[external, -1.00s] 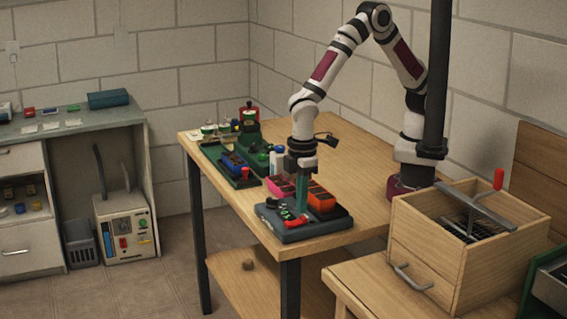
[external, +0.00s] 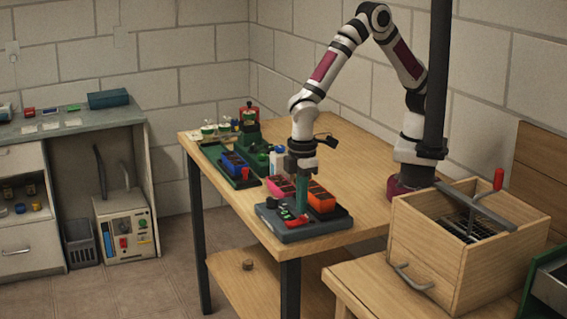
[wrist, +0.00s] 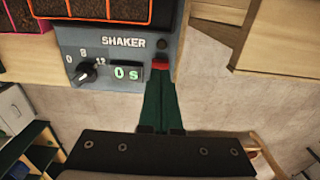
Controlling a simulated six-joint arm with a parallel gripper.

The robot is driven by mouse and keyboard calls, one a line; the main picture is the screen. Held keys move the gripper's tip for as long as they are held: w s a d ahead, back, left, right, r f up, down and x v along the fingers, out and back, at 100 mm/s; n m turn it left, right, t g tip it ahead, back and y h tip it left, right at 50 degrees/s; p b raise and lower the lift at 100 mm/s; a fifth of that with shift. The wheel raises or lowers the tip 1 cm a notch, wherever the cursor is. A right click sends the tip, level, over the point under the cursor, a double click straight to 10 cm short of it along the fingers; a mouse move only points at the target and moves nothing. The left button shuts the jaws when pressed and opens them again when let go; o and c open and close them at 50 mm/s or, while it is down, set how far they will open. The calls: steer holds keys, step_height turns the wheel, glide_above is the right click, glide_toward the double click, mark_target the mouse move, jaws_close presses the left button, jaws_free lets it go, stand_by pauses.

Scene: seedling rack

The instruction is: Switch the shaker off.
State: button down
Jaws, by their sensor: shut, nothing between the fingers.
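The shaker (external: 285,232) is a flat dark grey unit at the table's front corner. In the wrist view, its panel (wrist: 118,57) reads SHAKER and has a black dial (wrist: 86,73) and a small display (wrist: 127,73) that seems to read 0 s. A red switch (wrist: 160,64) is at the panel's right edge, partly hidden by my fingertips. It also shows as a red part in the external view (external: 297,222). My gripper (external: 302,210) points down at the switch, its green fingers (wrist: 159,82) shut and empty. Whether they touch the switch I cannot tell.
A green station with a blue tray (external: 234,161) and a white bottle (external: 277,158) stand behind. A wooden box (external: 440,262) is at right. The table's middle is clear.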

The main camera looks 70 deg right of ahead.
mark_target(302, 218)
steer(key=shift+f, duration=0.9)
steer(key=shift+r, duration=3.55)
steer(key=s+d+r+m, duration=0.1)
steer(key=d+r+m, duration=0.35)
steer(key=d, duration=0.65)
steer(key=s+d+r+m, duration=0.1)
steer(key=d+r+m, duration=0.35)
steer(key=d, duration=0.55)
steer(key=s+d+m+y, duration=0.1)
steer(key=s+d+m, duration=0.4)
steer(key=s+d, duration=0.2)
steer(key=shift+s+d+r+m+y, duration=0.2)
steer(key=shift+s+r+m+y, duration=0.15)
steer(key=shift+s, duration=0.65)
